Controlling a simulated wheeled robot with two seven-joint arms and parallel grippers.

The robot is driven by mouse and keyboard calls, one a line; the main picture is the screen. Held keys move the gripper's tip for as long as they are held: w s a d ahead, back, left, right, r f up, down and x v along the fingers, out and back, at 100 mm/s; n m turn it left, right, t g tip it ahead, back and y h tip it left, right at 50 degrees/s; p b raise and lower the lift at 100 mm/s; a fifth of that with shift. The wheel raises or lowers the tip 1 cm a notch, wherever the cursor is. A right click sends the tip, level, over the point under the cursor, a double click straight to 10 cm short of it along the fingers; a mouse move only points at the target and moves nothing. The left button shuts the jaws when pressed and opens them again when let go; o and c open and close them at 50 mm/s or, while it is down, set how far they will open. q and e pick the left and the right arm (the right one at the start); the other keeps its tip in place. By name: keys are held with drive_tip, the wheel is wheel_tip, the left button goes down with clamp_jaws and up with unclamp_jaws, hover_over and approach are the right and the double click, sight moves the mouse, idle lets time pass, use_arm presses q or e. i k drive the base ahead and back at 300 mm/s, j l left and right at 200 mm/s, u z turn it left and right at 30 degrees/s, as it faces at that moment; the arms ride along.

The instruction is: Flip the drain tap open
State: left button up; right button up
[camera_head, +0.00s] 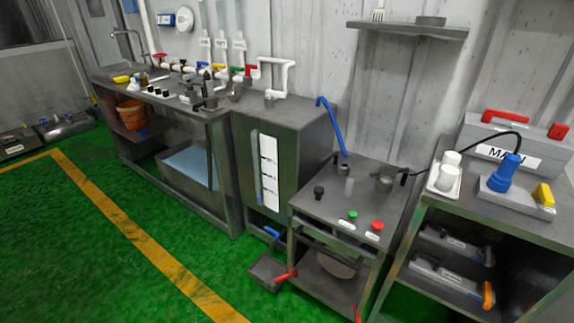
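No label marks a drain tap, so I cannot tell for sure which handle it is. A blue lever (271,232) sits low under the tall metal tank (245,150), above a small dark floor tray (268,271). A red lever (287,274) sticks out low at the left front of the metal stand (309,213) with green and red buttons. Another red piece (357,315) shows at the bottom edge, partly cut off. Whether these levers are open or shut is too small to tell. Neither of my grippers is in view.
A bench (178,102) with bottles and an orange bucket (132,115) stands left. A right-hand table (470,215) holds a grey toolbox (512,150) and a blue-topped device (506,172). The green floor (80,240) in front, with a yellow line (140,235), is clear.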

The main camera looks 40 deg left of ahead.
sight(276, 234)
drive_tip(key=u, duration=1.25)
